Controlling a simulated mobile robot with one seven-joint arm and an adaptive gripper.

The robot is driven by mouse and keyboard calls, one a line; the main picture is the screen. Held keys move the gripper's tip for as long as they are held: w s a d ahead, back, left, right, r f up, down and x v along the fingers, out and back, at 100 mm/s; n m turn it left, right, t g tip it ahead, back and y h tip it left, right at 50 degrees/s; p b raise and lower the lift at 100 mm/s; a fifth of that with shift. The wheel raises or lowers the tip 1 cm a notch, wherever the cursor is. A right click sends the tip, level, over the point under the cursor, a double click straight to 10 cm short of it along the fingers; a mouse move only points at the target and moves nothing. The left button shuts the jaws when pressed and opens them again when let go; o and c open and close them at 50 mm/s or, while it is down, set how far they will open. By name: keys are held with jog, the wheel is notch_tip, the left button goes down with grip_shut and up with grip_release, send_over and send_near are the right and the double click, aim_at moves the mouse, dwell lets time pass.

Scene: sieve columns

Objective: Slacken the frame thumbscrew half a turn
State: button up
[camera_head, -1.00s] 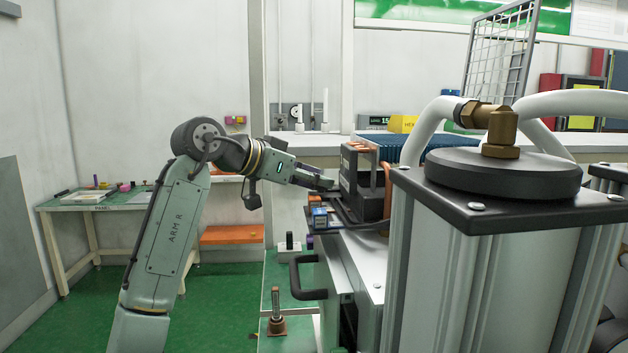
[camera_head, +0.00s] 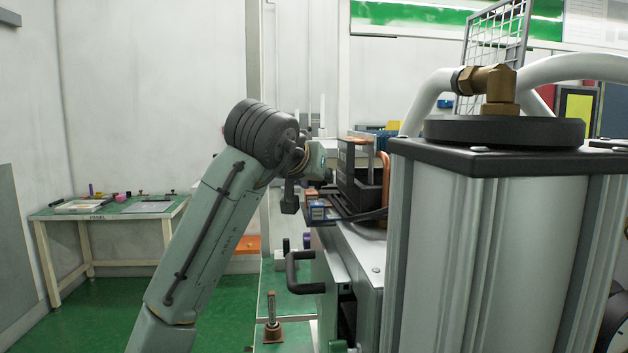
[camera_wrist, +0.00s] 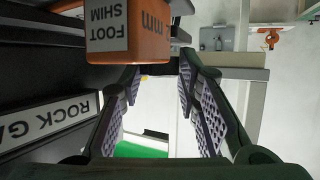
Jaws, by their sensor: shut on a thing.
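My gripper (camera_wrist: 158,80) reaches forward in the wrist view, its two purple-padded fingers close together at the tips. They are shut on a small dark part (camera_wrist: 158,69), probably the frame thumbscrew, though it is mostly hidden and its shape and turn angle cannot be read. In the head view my gripper is at the left side of a black upright frame unit (camera_head: 360,182) on the bench top, mostly hidden behind my wrist.
An orange block marked FOOT SHIM (camera_wrist: 130,35) sits close above the fingers in the wrist view. A dark body with an upside-down ROCK label (camera_wrist: 45,122) is at left. A large silver column (camera_head: 490,250) fills the right of the head view. A green-topped table (camera_head: 110,208) stands far left.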

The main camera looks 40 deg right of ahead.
jog(key=shift+n+t, duration=0.3)
jog(key=shift+t, duration=0.1)
jog(key=o, duration=1.2)
jog(key=shift+c, duration=0.2)
jog(key=shift+g, duration=0.3)
